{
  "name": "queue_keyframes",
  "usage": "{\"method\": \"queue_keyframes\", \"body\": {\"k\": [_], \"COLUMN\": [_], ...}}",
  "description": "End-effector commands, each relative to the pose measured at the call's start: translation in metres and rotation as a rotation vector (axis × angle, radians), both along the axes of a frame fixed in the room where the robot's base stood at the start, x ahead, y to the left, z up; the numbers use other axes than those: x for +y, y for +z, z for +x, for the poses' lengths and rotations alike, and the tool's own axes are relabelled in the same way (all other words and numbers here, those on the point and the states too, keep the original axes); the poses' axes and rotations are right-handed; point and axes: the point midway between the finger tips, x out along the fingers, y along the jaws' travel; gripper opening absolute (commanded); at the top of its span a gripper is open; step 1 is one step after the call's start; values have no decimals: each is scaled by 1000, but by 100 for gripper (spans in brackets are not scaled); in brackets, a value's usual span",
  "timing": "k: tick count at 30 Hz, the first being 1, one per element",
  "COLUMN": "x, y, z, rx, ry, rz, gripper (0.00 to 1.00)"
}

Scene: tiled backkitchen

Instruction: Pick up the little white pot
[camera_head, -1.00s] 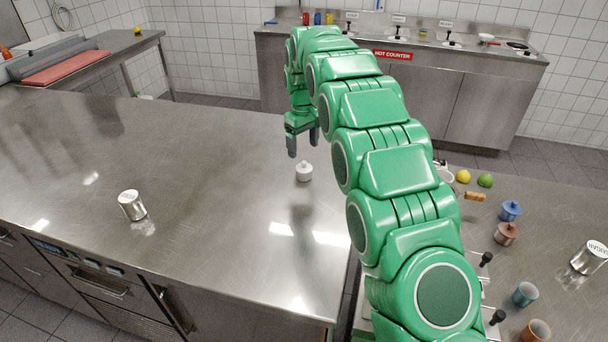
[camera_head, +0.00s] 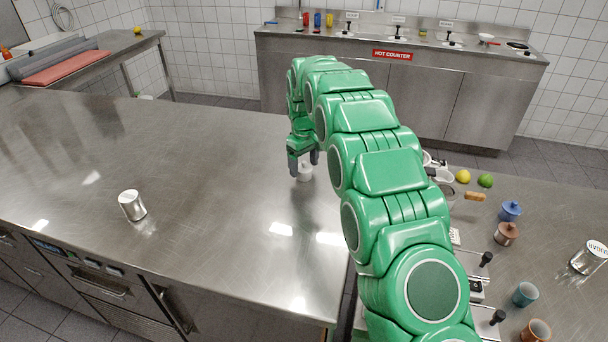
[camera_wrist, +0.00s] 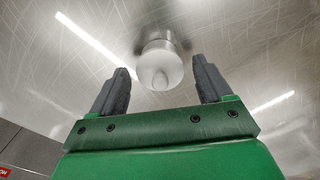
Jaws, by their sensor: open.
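The little white pot (camera_head: 305,173) stands upright on the steel counter (camera_head: 215,195), near the counter's right part, with a small knob on its lid. My gripper (camera_head: 304,165) is open and points down right at the pot, partly covering it in the head view. In the wrist view the pot (camera_wrist: 160,66) shows from above, centred between the two grey fingers of my gripper (camera_wrist: 162,80) and a little beyond their tips. No contact between fingers and pot shows.
On the right counter are a blue pot (camera_head: 510,210), a brown pot (camera_head: 506,234), cups, a lemon (camera_head: 463,176) and a lime (camera_head: 485,180). The counter around the white pot is clear.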

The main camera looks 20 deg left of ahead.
Motion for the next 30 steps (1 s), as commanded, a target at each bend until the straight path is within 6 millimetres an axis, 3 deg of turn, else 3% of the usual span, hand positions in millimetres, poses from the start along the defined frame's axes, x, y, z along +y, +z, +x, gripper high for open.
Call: {"method": "queue_keyframes", "body": {"k": [3,18,30], "x": [0,0,0], "y": [0,0,0], "z": [0,0,0], "rx": [0,1,1], "ry": [0,0,-1], "rz": [0,0,0], "gripper": [77,0,0]}}
